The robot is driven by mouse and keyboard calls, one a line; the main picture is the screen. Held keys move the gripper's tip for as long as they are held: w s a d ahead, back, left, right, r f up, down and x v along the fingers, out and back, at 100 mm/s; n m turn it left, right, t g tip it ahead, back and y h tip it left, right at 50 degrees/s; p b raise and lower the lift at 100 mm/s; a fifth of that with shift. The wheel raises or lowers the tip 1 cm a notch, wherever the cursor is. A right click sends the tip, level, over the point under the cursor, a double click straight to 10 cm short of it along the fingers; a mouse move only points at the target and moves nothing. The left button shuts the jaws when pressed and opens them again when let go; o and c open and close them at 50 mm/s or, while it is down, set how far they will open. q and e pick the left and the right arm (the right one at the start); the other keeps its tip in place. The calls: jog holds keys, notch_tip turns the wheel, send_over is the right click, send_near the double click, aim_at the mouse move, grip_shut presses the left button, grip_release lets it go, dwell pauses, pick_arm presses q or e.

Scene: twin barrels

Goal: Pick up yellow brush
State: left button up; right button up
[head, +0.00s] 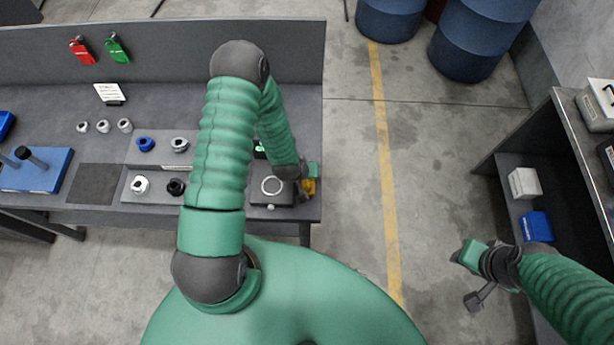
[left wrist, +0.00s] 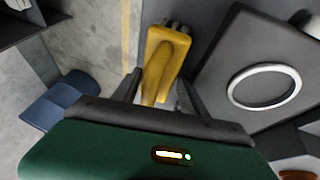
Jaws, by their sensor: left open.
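The yellow brush (left wrist: 166,52) shows in the left wrist view, its handle reaching down between the fingers of my left gripper (left wrist: 158,92). The fingers are open, one on each side of the handle; I cannot tell whether either touches it. In the head view a small part of the yellow brush (head: 309,187) shows at the right end of the workbench, beside my left gripper (head: 303,184), with the rest hidden. My right gripper (head: 474,262) is at the right, over the floor; its fingers are not clear.
A dark plate with a pale ring (head: 272,186) lies beside the brush on the grey workbench (head: 60,100). Several small fittings and a blue block (head: 38,172) are farther left. Blue barrels (head: 478,40) stand at the back. A shelf (head: 520,140) is at the right. Floor between is clear.

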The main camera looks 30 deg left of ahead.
pick_arm(q)
jog(key=shift+d+r, duration=0.15)
jog(key=shift+d, duration=0.2)
jog(key=c, duration=0.5)
jog(key=shift+s+d, duration=0.1)
jog(key=shift+d, duration=0.05)
grip_shut()
jog(key=shift+a, duration=0.2)
jog(key=shift+a, duration=0.1)
notch_tip(320, 180, up, 10)
jog(key=shift+r+b, duration=0.1)
jog(key=shift+b, duration=0.5)
